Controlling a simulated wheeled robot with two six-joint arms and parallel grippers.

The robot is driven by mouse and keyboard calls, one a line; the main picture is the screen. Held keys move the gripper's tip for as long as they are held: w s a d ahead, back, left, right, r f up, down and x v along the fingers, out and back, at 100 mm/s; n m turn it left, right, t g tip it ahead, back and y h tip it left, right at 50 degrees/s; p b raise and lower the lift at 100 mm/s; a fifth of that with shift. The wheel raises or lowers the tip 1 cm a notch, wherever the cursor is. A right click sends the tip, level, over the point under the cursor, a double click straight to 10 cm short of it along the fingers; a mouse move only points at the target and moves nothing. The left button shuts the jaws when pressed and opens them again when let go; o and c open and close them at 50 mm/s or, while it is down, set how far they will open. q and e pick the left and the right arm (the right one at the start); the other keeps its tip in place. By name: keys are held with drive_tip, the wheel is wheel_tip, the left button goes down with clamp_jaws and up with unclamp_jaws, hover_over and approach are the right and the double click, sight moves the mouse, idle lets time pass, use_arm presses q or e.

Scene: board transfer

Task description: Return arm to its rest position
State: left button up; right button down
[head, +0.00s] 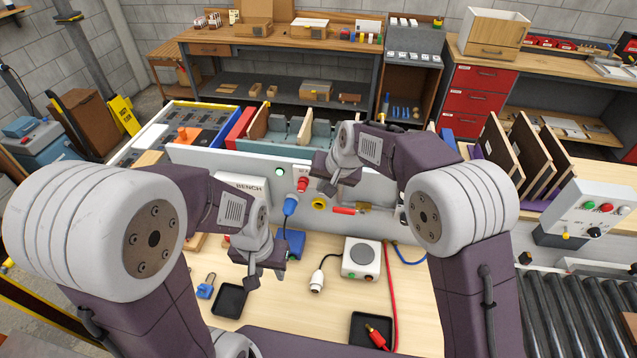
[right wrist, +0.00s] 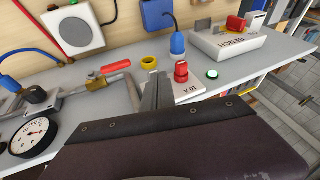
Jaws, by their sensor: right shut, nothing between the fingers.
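My left gripper (head: 258,277) hangs over the wooden worktop, above and beside a black tray (head: 229,300). Its fingertips are small and dark, so I cannot tell whether it is open or shut. My right gripper (head: 326,187) is raised near the pale panel at the back of the worktop, close to a red connector (head: 302,184). In the right wrist view my right gripper (right wrist: 155,92) is shut and empty, beside the red connector (right wrist: 181,72). Whether it touches the connector is unclear.
A blue plug (head: 290,205), a white socket box (head: 361,260) and a white plug (head: 317,281) are near my arms. A second black tray (head: 371,328) holds a red plug. A gauge (right wrist: 34,136) and red-handled valve (right wrist: 116,67) show in the right wrist view. Upright boards stand behind.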

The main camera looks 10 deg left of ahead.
drive_tip(key=shift+s+a+r, duration=0.1)
drive_tip(key=shift+a+r, duration=0.1)
drive_tip(key=shift+r, duration=0.25)
drive_tip(key=shift+s+a+r, duration=0.1)
drive_tip(key=shift+a+r, duration=0.05)
drive_tip(key=shift+r, duration=0.25)
